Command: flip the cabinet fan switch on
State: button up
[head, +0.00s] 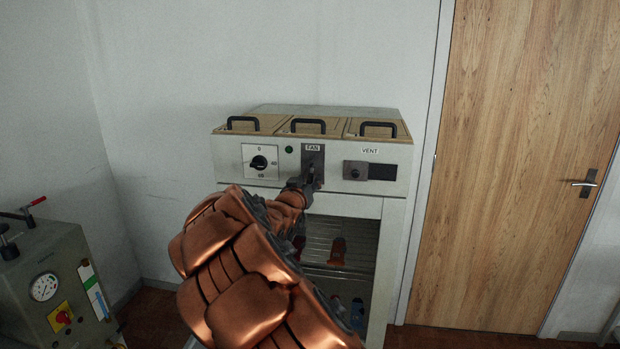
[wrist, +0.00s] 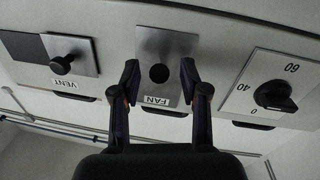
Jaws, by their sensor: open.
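The fan switch plate (head: 316,152) is a grey metal plate labelled FAN on the cabinet's front panel, between a dial and the VENT control. In the wrist view, which shows the labels upside down, the plate (wrist: 176,44) carries a dark round switch part (wrist: 159,73). Which way the switch is set I cannot tell. My gripper (head: 307,182) is in front of the lower part of the plate in the head view and partly hides it. In the wrist view my gripper (wrist: 160,77) is open, with one finger on each side of the switch and nothing held.
A small green lamp (head: 289,149) sits left of the plate. The dial (head: 259,163) and the VENT knob (head: 354,173) flank it. Lids with black handles top the cabinet (head: 395,225). A machine with a gauge (head: 44,287) stands at left, a wooden door (head: 510,130) at right.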

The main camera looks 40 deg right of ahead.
jog(key=shift+w+d+f, duration=0.1)
jog(key=shift+w+d, duration=0.15)
jog(key=shift+d, duration=0.3)
grip_shut()
dwell(0.5)
